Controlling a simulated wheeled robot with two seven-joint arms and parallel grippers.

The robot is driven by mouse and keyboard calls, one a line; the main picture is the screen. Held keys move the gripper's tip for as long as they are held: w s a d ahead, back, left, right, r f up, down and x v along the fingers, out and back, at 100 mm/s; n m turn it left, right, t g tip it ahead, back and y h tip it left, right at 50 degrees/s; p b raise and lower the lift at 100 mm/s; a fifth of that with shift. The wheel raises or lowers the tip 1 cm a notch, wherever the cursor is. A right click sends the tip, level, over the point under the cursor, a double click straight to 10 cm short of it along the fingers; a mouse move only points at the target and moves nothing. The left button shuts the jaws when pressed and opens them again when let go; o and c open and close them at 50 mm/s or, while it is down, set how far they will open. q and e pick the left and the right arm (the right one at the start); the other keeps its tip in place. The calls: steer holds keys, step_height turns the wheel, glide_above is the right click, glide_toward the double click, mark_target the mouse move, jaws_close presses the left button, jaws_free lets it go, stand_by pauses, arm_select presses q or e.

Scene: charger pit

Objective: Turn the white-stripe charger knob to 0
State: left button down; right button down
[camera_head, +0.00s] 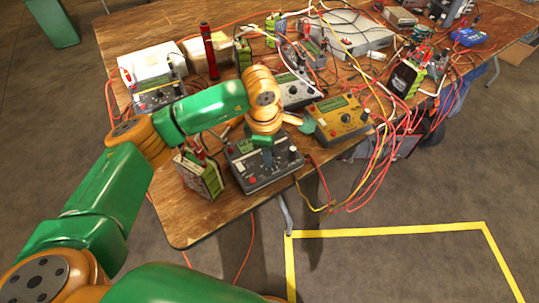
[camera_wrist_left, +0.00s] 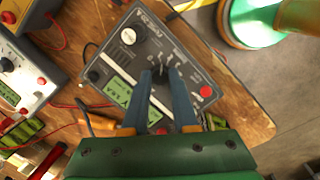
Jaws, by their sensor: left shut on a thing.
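A dark grey charger (camera_head: 256,177) lies near the front edge of the wooden table. My left gripper (camera_head: 268,158) points down over it. In the left wrist view, the fingertips of my left gripper (camera_wrist_left: 160,74) are shut on a small dark knob (camera_wrist_left: 160,70) on the face of the same charger (camera_wrist_left: 147,58). The knob's pointer and the number it faces are too small and covered to read. My right gripper is not in view.
A yellow charger (camera_head: 341,118) sits close on the right, and a white-faced charger (camera_head: 298,90) behind. A green-edged battery (camera_head: 199,176) stands at left. Red and yellow cables (camera_head: 372,170) hang over the right edge. Yellow tape (camera_head: 390,232) marks the floor in front.

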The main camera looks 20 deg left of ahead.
arm_select(q)
steer(key=n+b, duration=0.3)
steer(key=n, duration=0.2)
steer(key=shift+f+t, duration=0.2)
steer(key=shift+t, duration=0.2)
steer(key=shift+r+n+b, duration=0.1)
steer(key=shift+n+b, duration=0.7)
steer(key=shift+n, duration=0.4)
steer(key=shift+s+y, duration=0.1)
steer(key=shift+y, duration=0.2)
steer(key=c, duration=0.7)
jaws_free()
steer(key=v, duration=0.7)
steer(key=shift+r, duration=0.1)
